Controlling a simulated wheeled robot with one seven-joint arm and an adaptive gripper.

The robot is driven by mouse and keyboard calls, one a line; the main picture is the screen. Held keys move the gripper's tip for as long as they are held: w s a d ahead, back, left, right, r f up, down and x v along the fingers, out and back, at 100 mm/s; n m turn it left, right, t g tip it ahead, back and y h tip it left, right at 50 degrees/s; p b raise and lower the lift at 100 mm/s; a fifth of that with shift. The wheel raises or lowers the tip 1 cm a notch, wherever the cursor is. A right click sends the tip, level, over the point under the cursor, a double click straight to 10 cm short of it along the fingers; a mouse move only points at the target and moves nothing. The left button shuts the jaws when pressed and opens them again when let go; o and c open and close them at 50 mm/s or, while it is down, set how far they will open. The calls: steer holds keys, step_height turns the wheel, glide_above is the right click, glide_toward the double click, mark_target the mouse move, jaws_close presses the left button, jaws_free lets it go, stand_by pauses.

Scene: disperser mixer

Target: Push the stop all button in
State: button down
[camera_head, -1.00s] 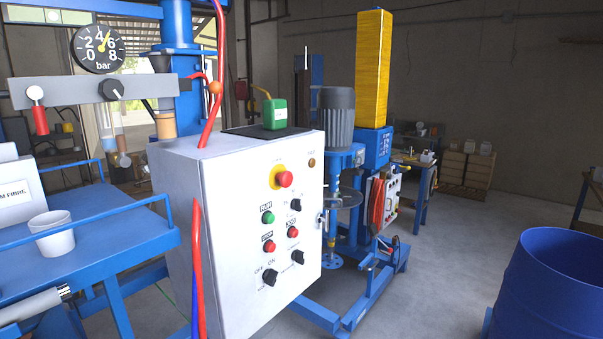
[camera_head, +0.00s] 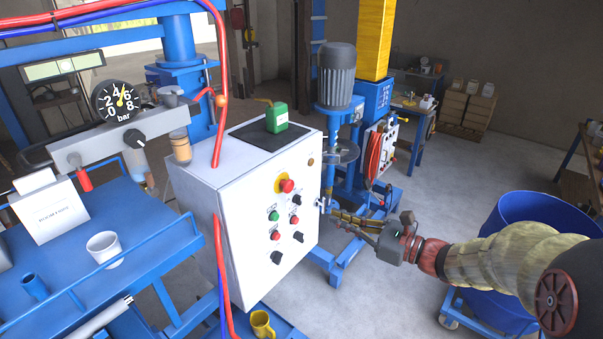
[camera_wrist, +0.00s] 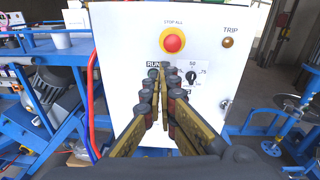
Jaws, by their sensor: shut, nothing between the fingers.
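The stop all button is a red mushroom button on a yellow round plate, near the top of the white control box's front. In the head view the button (camera_head: 287,186) is left of and above my gripper (camera_head: 334,212). In the wrist view the button (camera_wrist: 173,43) sits above my fingertips (camera_wrist: 158,70), under the label STOP ALL. My gripper is shut and empty, its fingers pointing at the panel below the button. The fingers hide part of the lower panel. I cannot tell the exact gap to the panel; no contact with the button shows.
The white control box (camera_head: 203,218) also carries a TRIP lamp (camera_wrist: 228,43), a dial (camera_wrist: 192,77), green and red buttons and lower knobs. A red hose (camera_head: 219,255) runs down its left side. A blue barrel (camera_head: 545,214) stands at right. A blue mixer frame is behind.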

mark_target(293, 187)
steer(key=shift+w+d+r+m+t, duration=0.25)
steer(key=shift+w+d+m, duration=0.1)
steer(key=shift+w+d, duration=0.1)
steer(key=shift+w+d+r+m+t, duration=0.25)
steer(key=shift+w+d+m, duration=0.1)
steer(key=shift+w, duration=0.1)
steer(key=p+x, duration=0.3)
steer(key=x, duration=1)
steer(key=shift+w+a, duration=0.2)
steer(key=shift+a, duration=0.1)
steer(key=shift+w+a, duration=0.1)
